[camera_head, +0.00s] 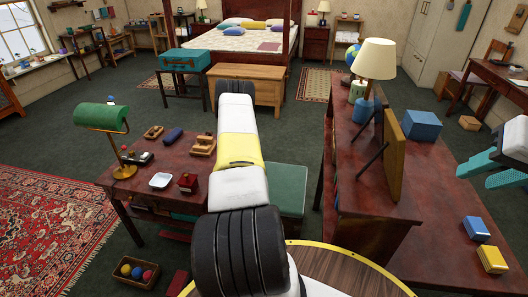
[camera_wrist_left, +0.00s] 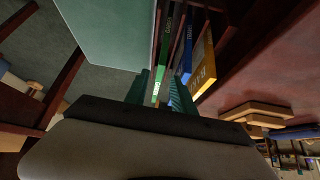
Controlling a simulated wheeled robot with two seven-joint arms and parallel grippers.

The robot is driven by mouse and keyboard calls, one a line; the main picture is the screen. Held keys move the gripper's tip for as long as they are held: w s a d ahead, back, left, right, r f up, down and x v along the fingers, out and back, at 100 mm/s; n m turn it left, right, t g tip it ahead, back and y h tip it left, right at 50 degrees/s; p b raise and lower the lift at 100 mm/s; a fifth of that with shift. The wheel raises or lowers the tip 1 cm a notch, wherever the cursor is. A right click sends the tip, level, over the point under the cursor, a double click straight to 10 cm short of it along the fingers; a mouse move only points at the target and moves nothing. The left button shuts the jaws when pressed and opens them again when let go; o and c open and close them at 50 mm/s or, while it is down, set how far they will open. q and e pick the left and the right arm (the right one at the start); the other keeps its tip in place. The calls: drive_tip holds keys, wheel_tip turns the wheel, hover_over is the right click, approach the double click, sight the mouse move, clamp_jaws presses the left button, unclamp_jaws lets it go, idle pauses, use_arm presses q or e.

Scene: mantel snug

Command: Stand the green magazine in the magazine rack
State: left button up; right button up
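In the left wrist view a green magazine (camera_wrist_left: 164,50), seen by its lettered spine, stands beside a blue one (camera_wrist_left: 186,55) and a yellow one (camera_wrist_left: 204,65) in a dark reddish wooden holder. I cannot tell whether this holder is the rack. My left gripper (camera_wrist_left: 160,92) has its teal fingers apart at the near end of the green spine; whether they touch it is unclear. In the head view my left arm hides that hand. My right gripper (camera_head: 498,168) is open and empty, above the desk at right.
A green-shaded lamp (camera_head: 103,117), a white dish (camera_head: 160,181) and small items stand on the left desk. A green-topped stool (camera_head: 290,190) is beside my left arm. A shelf unit (camera_head: 345,180) carries a cream lamp (camera_head: 374,62). A box of balls (camera_head: 133,273) is on the floor.

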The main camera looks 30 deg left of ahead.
use_arm(q)
drive_tip(key=shift+r, duration=0.1)
drive_tip(key=v, duration=1.2)
drive_tip(key=w+d+r+t+h, duration=0.1)
drive_tip(key=w+d+r+h, duration=0.1)
drive_tip(key=d+r, duration=0.6)
drive_tip(key=w+d+r+t+h, duration=0.1)
drive_tip(key=w+d+r, duration=0.2)
drive_tip(key=d+r, duration=0.55)
drive_tip(key=s+d+r+m+h, duration=0.1)
drive_tip(key=s+d+r+h, duration=0.1)
drive_tip(key=d+r, duration=0.5)
drive_tip(key=s+d+r+m+h, duration=0.1)
drive_tip(key=s+d+r, duration=0.3)
drive_tip(key=r, duration=0.5)
drive_tip(key=s+d+r+m+g, duration=0.1)
drive_tip(key=s+d+r+g, duration=0.1)
drive_tip(key=s+d+r, duration=0.65)
drive_tip(key=s+d+y, duration=0.1)
drive_tip(key=s+d, duration=0.1)
drive_tip(key=s, duration=0.6)
drive_tip(key=s+d+r+y, duration=0.1)
drive_tip(key=s+d, duration=0.1)
drive_tip(key=s, duration=0.7)
drive_tip(key=shift+d, duration=0.2)
